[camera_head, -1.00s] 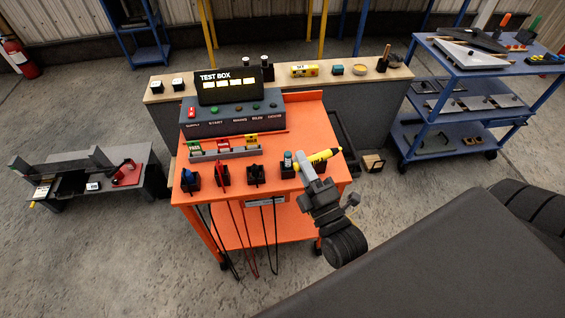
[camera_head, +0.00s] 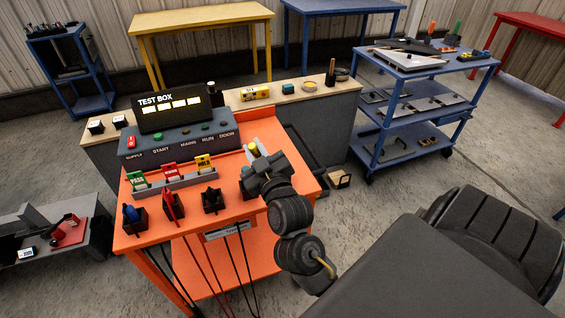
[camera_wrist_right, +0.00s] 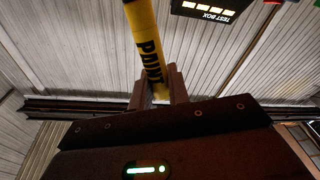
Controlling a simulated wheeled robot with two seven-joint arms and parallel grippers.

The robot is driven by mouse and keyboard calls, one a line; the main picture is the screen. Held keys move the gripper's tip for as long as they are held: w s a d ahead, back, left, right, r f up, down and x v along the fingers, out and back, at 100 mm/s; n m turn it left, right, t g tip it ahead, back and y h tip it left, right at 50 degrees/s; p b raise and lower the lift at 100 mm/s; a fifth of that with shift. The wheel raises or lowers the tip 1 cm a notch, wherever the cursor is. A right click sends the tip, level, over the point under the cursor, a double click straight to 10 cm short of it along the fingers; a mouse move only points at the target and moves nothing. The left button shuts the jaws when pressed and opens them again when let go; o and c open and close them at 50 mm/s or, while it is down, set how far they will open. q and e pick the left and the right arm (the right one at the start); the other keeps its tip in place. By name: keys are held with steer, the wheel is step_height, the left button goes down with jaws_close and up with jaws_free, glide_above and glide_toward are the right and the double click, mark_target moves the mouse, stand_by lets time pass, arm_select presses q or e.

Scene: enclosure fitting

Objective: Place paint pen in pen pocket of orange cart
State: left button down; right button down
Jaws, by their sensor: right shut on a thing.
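The yellow paint pen (camera_wrist_right: 146,45), with black PAINT lettering, is between the two fingers of my right gripper (camera_wrist_right: 160,88) in the right wrist view. In the head view my right gripper (camera_head: 256,158) is over the front right of the orange cart (camera_head: 262,128), shut on the pen (camera_head: 253,149). Only a short yellow part of the pen shows there. Black holders stand along the cart's front edge; one (camera_head: 212,201) is left of my gripper. The cart area under my gripper is hidden, so I cannot tell the pen pocket there. My left gripper is not in view.
The test box (camera_head: 168,112) stands at the back of the cart, with a rack of PASS, FAIL and HOLD tags (camera_head: 174,182) before it. Cables hang from the cart's front. A blue cart (camera_head: 430,112) stands right, a low grey bench (camera_head: 90,235) left.

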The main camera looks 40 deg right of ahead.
steer(key=d+m+g+h, duration=0.4)
steer(key=d+m+h, duration=0.2)
steer(key=d+m, duration=0.25)
step_height(320, 180, down, 10)
steer(key=d+b, duration=0.1)
steer(key=shift+w+r, duration=0.2)
steer(key=shift+w, duration=0.2)
steer(key=shift+f+m+b, duration=0.1)
steer(key=shift+m+b, duration=0.15)
steer(key=shift+b, duration=0.05)
steer(key=c, duration=1.3)
jaws_free()
steer(key=shift+c, duration=0.2)
steer(key=p+v, duration=0.3)
steer(key=v, duration=0.4)
steer(key=shift+s+a, duration=0.15)
steer(key=shift+a, duration=0.05)
